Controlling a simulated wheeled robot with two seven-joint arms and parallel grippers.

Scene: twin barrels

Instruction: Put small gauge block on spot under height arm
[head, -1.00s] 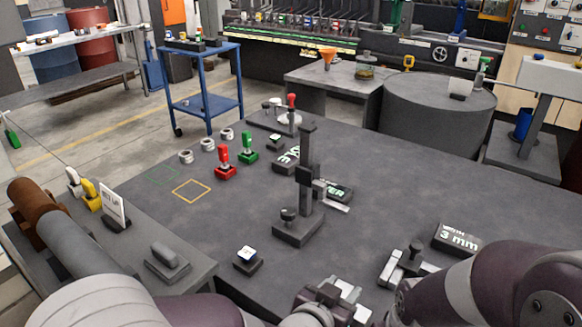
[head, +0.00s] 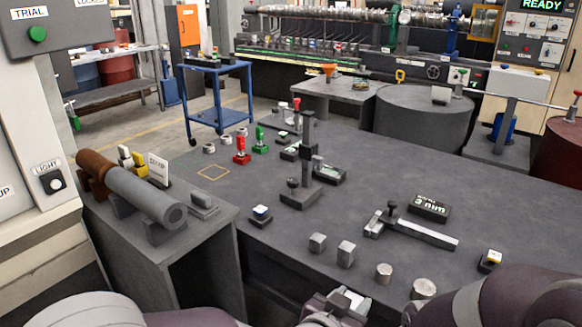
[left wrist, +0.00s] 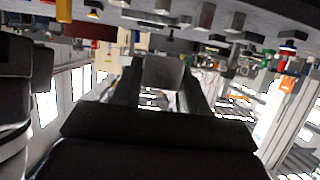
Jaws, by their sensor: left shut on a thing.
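The height gauge (head: 307,150) is a dark stand with an upright column and a short arm, on the grey table. The spot under its arm is too small to make out. My left gripper (head: 345,304) is at the bottom of the head view, off the table's front edge, well short of the stand. In the left wrist view it is shut on a small grey block (left wrist: 162,73), seen between the fingers. Two similar grey blocks, one (head: 317,243) and another (head: 346,253), stand near the table's front edge. My right arm shows at lower right, but its gripper is out of view.
Two metal cylinders (head: 384,273) stand right of the blocks. A caliper (head: 412,230) and a "3 mm" display (head: 429,207) lie at right. A side bench (head: 205,230) with a dark cylinder (head: 147,200) is at left. Open table lies right of the stand.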

